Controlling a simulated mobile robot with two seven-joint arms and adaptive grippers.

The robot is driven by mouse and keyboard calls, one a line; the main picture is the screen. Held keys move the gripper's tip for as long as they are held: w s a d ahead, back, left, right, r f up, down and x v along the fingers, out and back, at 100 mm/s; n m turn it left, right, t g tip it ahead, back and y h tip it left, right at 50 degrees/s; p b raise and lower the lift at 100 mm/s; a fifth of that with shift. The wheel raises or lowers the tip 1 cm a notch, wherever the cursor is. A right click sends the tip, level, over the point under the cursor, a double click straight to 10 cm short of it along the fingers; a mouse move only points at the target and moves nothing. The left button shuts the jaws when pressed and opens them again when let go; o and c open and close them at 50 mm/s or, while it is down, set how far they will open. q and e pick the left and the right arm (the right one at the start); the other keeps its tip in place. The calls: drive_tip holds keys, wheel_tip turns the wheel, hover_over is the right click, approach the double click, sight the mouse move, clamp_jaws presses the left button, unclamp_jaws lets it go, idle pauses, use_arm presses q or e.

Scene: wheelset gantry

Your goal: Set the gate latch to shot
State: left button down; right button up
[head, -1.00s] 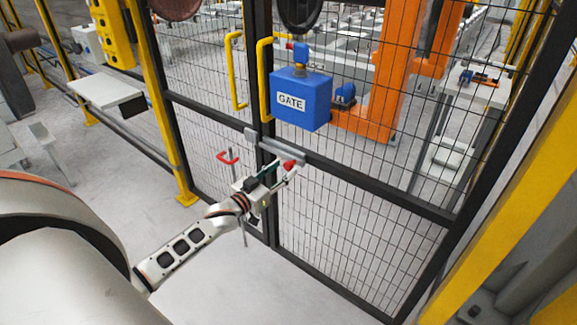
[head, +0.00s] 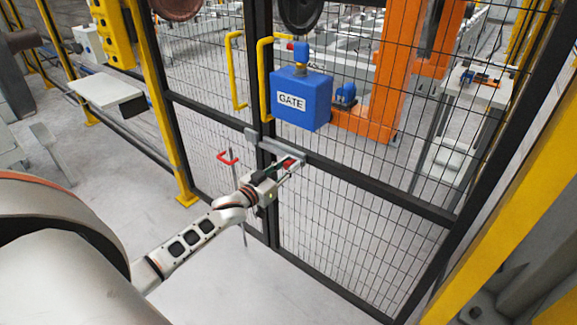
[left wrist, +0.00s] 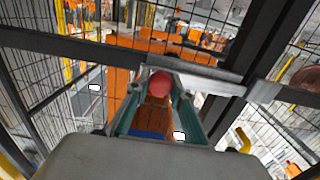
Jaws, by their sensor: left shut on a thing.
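The gate latch (head: 286,149) is a grey sliding bar on the dark cross rail of the mesh gate, with a red knob (head: 289,164) below it. A grey keeper piece (head: 251,136) sits on the neighbouring leaf. My left gripper (head: 285,168) is shut on the red knob, just under the bar. In the left wrist view the knob (left wrist: 160,84) is between the fingers, and the bar (left wrist: 195,70) runs above it towards the keeper (left wrist: 264,91). I cannot tell how far the bar reaches into the keeper. My right gripper is not in view.
A blue box labelled GATE (head: 300,98) hangs above the latch, beside yellow pull handles (head: 264,85). A drop rod with a red handle (head: 228,157) stands left of my gripper. A yellow post (head: 165,110) is farther left. The floor before the gate is clear.

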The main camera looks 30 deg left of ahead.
sight(279, 153)
use_arm(q)
drive_tip(key=a, duration=0.6)
drive_tip(key=shift+w+a, duration=0.15)
drive_tip(key=shift+w, duration=0.1)
drive_tip(key=shift+r, duration=0.1)
drive_tip(key=c, duration=2.1)
unclamp_jaws()
drive_tip(key=o, duration=0.3)
drive_tip(key=shift+a, duration=0.15)
drive_tip(key=shift+o, duration=0.2)
